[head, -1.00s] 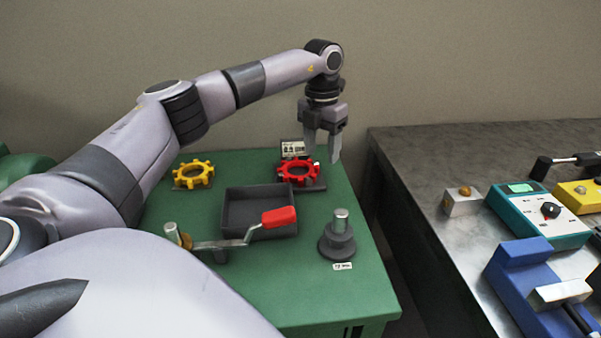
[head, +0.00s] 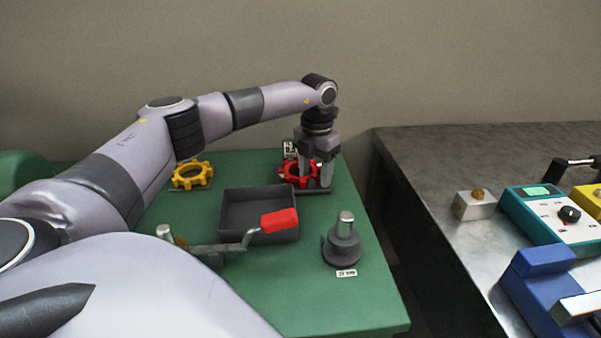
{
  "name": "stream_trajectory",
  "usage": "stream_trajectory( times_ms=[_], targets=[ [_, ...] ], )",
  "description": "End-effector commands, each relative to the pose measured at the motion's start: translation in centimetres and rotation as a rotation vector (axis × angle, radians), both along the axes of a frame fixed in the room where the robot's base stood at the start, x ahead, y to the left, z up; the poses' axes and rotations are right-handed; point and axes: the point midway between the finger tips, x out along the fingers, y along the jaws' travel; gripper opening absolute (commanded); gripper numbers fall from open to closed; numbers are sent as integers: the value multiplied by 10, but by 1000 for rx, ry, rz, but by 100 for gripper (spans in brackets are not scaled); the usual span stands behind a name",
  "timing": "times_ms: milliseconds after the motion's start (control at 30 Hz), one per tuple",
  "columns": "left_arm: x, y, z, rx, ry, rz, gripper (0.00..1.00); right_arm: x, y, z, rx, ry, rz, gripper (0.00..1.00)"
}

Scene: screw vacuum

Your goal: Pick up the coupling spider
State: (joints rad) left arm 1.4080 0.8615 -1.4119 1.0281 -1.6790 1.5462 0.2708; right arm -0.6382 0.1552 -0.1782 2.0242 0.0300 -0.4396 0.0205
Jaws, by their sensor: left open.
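Two toothed rings shaped like coupling spiders lie at the back of the green table (head: 300,300). The red spider (head: 287,172) sits on a dark flat base, and the yellow spider (head: 180,181) sits on another to its left. My left gripper (head: 315,180) points down at the red spider with its fingers apart. One finger overlaps the ring and the other is at its right side. The fingers hide part of the ring, and I cannot tell whether they touch it. My right gripper is not in view.
A dark tray (head: 232,220) stands mid-table, with a red-handled crank (head: 280,220) in front of it. A grey post on a round base (head: 343,245) stands at the right. Beyond a gap, a metal bench (head: 430,160) holds a teal instrument (head: 535,225) and a blue fixture (head: 540,265).

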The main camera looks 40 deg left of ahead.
Motion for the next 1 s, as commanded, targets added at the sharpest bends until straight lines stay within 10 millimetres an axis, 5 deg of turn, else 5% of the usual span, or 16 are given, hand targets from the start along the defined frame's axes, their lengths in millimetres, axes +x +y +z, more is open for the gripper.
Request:
stream_trajectory(
  times_ms=[133, 300, 733, 1000],
  targets=[
    [0, 0, 0, 0, 0, 0, 52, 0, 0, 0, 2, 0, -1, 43],
    [0, 0, 0, 0, 0, 0, 0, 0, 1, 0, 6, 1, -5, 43],
    [1, 0, 7, 0, -2, 0, 0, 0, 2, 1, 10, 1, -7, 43],
    [1, 0, 44, 0, -5, 0, 0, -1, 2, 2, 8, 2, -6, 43]
  ],
)
